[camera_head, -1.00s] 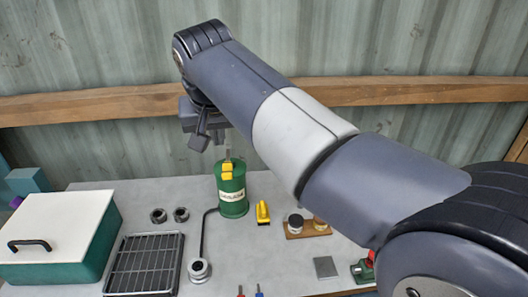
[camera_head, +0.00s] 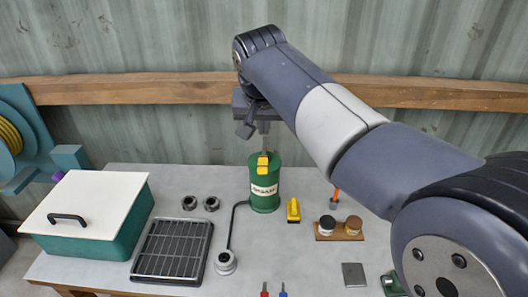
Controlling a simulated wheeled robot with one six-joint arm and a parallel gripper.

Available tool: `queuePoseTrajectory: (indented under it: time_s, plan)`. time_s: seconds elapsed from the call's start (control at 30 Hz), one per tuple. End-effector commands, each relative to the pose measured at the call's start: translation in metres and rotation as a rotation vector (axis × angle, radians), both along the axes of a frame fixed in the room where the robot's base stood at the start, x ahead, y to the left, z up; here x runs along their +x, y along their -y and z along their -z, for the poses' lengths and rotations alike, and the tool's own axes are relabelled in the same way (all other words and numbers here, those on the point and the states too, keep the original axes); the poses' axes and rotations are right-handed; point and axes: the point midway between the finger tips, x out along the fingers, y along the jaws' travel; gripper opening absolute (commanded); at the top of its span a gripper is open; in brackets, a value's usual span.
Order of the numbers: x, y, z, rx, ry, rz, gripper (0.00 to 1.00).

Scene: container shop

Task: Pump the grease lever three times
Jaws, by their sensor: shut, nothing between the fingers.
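The grease pump (camera_head: 264,197) is a green can with a label, standing upright at the back middle of the bench. Its yellow lever part (camera_head: 262,168) sits on the top front of the can. A dark hose runs from the can down to a round grey metal fitting (camera_head: 225,262). My gripper (camera_head: 264,128) is shut and empty, pointing down above the pump and partly hidden by my arm. I cannot tell whether its fingertips touch the lever.
A green box with a white lid (camera_head: 90,205) and a wire rack (camera_head: 172,250) stand at left. A yellow-handled brush (camera_head: 293,210) and a wooden tray with two jars (camera_head: 339,236) are at right. A corrugated wall (camera_head: 150,40) rises behind.

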Motion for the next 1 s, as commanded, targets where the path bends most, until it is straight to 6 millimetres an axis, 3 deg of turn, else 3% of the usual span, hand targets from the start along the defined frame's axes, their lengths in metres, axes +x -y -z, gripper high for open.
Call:
queuePoseTrajectory:
  time_s: [0.23,0.5,1.0]
  plan:
    - [0.026,0.002,0.048,-0.002,-0.004,0.001,0.00]
    - [0.017,0.001,0.078,0.000,-0.001,-0.001,0.00]
    - [0.015,0.001,0.086,0.001,0.001,0.000,0.00]
